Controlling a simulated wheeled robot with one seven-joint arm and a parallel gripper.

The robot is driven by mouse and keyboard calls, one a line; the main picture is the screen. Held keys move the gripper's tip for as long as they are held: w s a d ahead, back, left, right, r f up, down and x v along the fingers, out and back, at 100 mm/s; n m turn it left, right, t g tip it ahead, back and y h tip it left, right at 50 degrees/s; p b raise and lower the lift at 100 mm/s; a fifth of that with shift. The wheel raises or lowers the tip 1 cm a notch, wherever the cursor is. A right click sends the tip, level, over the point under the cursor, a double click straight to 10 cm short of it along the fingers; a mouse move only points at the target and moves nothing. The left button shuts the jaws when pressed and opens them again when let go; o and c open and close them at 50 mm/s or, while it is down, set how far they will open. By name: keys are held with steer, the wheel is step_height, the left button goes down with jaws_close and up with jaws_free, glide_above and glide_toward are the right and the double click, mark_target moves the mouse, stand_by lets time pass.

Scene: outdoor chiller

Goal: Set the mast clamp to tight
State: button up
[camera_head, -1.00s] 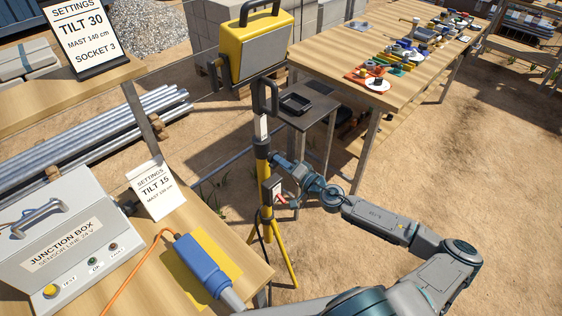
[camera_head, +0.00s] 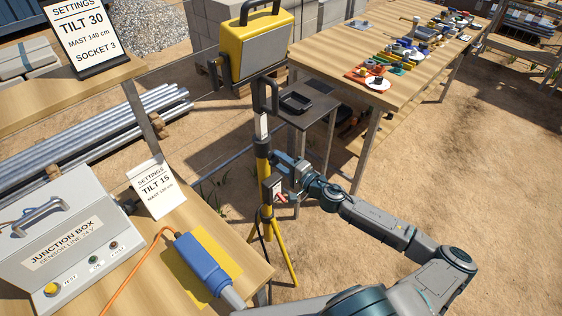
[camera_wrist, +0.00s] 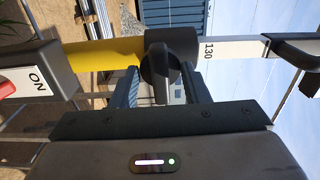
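The mast clamp is a black collar (camera_wrist: 182,42) with a dark knob (camera_wrist: 158,72), where the yellow lower mast tube (camera_wrist: 105,54) meets the white upper tube (camera_wrist: 235,50). The white tube reads 130 beside the collar. My gripper (camera_wrist: 160,78) is open, with one finger on each side of the knob. I see a small gap beside the knob and no clear grip on it. In the head view my gripper (camera_head: 274,158) is at the yellow mast (camera_head: 262,165), at clamp height; it hides most of the knob there.
A yellow floodlight (camera_head: 255,48) tops the mast. A switch box (camera_wrist: 38,80) marked ON sits below the clamp. A card (camera_head: 157,188) reads TILT 15; another (camera_head: 88,40) reads TILT 30, MAST 140 cm, SOCKET 3. A small dark table (camera_head: 318,112) stands close behind.

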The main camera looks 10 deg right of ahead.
steer(key=o, duration=0.5)
steer(key=shift+d, duration=0.1)
steer(key=shift+c, duration=0.2)
steer(key=v, duration=0.7)
steer(key=shift+p, duration=0.3)
steer(key=shift+d, duration=0.1)
